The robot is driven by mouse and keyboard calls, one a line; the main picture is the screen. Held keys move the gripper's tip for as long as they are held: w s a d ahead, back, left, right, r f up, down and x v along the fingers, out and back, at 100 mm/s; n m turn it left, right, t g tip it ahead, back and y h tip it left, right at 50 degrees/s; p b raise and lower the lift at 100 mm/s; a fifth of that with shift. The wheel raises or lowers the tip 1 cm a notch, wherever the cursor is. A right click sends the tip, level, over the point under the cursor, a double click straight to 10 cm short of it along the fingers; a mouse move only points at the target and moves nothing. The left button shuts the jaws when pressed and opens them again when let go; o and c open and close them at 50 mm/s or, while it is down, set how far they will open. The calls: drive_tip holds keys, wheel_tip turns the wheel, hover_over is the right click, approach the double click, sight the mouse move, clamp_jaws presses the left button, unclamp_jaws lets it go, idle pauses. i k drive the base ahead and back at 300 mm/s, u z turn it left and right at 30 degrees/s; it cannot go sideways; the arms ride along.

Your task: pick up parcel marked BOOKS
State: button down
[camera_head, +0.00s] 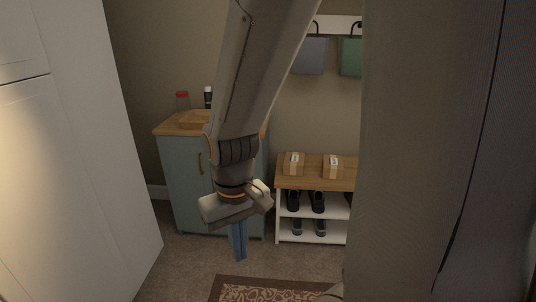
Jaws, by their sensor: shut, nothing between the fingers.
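Two small brown parcels with pale labels sit apart on the wooden top of a shoe bench: a left parcel (294,164) and a right parcel (333,167). The labels are too small to read, so I cannot tell which is marked BOOKS. My gripper (240,256) hangs with its blue fingers pointing down, to the left of the parcels and lower in the picture. Its fingers are together and empty. My arm crosses the middle of the view and hides part of the cabinet.
The shoe bench (283,185) holds several dark shoes. A blue-grey cabinet (182,185) bears a wooden tray (190,120), a red-lidded jar (183,102) and a dark bottle (208,97). Bags hang above the bench. A patterned rug (260,290) lies in front; a large grey surface covers the right.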

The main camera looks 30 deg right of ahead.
sight(294, 162)
drive_tip(key=z, duration=0.95)
drive_tip(key=i, duration=2.15)
drive_tip(key=z, duration=0.3)
